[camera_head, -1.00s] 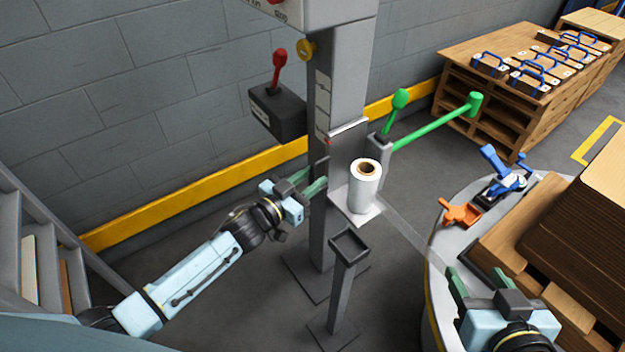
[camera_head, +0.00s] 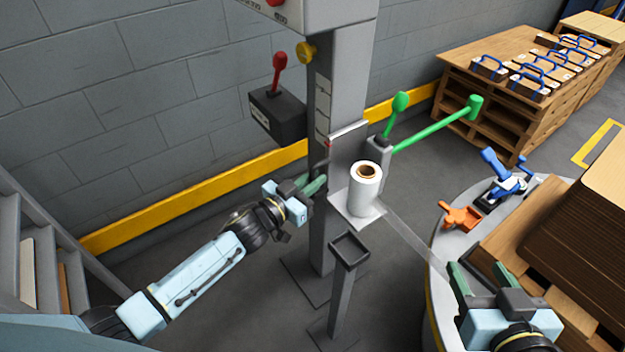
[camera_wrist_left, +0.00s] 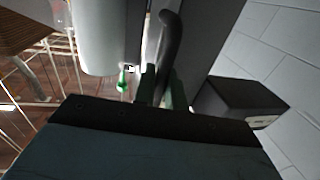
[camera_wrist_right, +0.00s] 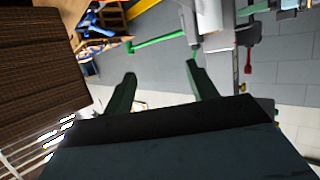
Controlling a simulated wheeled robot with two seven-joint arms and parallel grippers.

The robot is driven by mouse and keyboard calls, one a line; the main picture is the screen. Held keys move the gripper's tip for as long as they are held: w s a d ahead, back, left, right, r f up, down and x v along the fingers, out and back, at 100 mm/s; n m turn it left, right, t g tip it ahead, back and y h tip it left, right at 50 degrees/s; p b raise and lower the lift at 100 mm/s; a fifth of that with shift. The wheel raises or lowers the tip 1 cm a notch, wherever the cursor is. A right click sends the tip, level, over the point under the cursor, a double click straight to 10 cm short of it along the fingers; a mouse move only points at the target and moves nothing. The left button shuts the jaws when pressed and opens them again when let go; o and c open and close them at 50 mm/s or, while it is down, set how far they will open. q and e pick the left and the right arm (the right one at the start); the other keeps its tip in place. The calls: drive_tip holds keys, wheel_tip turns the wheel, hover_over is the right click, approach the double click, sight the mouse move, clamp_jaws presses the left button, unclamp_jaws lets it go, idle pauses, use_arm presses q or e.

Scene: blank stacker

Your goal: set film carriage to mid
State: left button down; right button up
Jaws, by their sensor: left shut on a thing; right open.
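The film carriage (camera_head: 352,150) is a grey block on the tall mast (camera_head: 345,60). Its lower plate (camera_head: 345,212) bears the white film roll (camera_head: 362,195), with film stretching toward the pallet load. A scale strip (camera_head: 322,100) runs on the mast, and a small red pointer (camera_head: 328,144) sits near its lower end. My left gripper (camera_head: 316,186) is at the carriage's left side. In the left wrist view, its fingers (camera_wrist_left: 163,88) are shut on a dark curved handle (camera_wrist_left: 168,40). My right gripper (camera_head: 480,270) is open and empty beside the pallet load; it also shows in the right wrist view (camera_wrist_right: 160,75).
A black box with a red lever (camera_head: 278,75) stands left of the mast. A green lever (camera_head: 398,105) and green bar (camera_head: 435,130) are to its right. A short post (camera_head: 348,250) stands in front. The stacked load (camera_head: 580,210) is on the round turntable (camera_head: 437,250).

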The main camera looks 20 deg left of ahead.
sight(311, 170)
use_arm(q)
drive_tip(key=shift+r+p, duration=0.75)
drive_tip(key=shift+p, duration=0.1)
wheel_tip(311, 170, up, 2)
drive_tip(key=shift+r+p, duration=0.1)
drive_tip(key=shift+p, duration=1.15)
wheel_tip(311, 170, up, 2)
drive_tip(key=shift+r+p, duration=0.1)
drive_tip(key=shift+p, duration=1.1)
use_arm(e)
drive_tip(key=s+d+f+g+h, duration=0.2)
drive_tip(key=s+d+f+g, duration=0.2)
drive_tip(key=f, duration=0.4)
drive_tip(key=s+d+f+g+h, duration=0.1)
drive_tip(key=s+d+f+g, duration=0.2)
drive_tip(key=s+f+g, duration=0.3)
wheel_tip(311, 170, down, 3)
drive_tip(key=shift+s+d+r+m+g+h, duration=0.2)
drive_tip(key=shift+s+d+m+g+h, duration=0.15)
drive_tip(key=shift+s, duration=0.2)
use_arm(q)
drive_tip(key=c, duration=1.5)
unclamp_jaws()
drive_tip(key=shift+c, duration=0.2)
